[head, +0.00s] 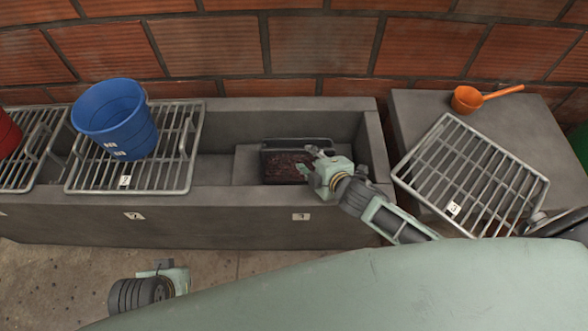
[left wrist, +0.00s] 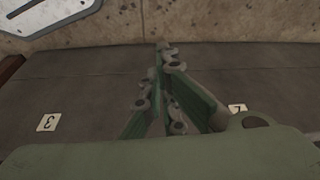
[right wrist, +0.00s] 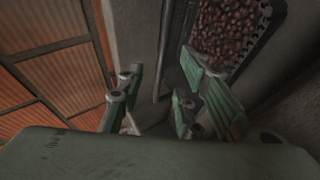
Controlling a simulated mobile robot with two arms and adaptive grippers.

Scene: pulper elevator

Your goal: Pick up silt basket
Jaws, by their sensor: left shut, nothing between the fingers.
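The silt basket (head: 285,168) is a dark, rectangular basket of red-brown berries, sitting in the open section of the concrete trough in the head view. Its berries and dark rim show at the top right of the right wrist view (right wrist: 228,35). My right gripper (head: 309,162) is at the basket's right end. Its fingers are spread apart in the right wrist view (right wrist: 158,85); whether they touch the basket is unclear. My left gripper (head: 165,266) is low in front of the trough. Its fingers are together and empty in the left wrist view (left wrist: 168,60).
A blue bucket (head: 115,118) stands on a metal grate (head: 180,184) over the trough's left part. Another grate (head: 470,175), labelled 3, lies on the right ledge near an orange scoop (head: 467,99). A red bucket (head: 8,135) is at far left. A brick wall (head: 200,50) stands behind.

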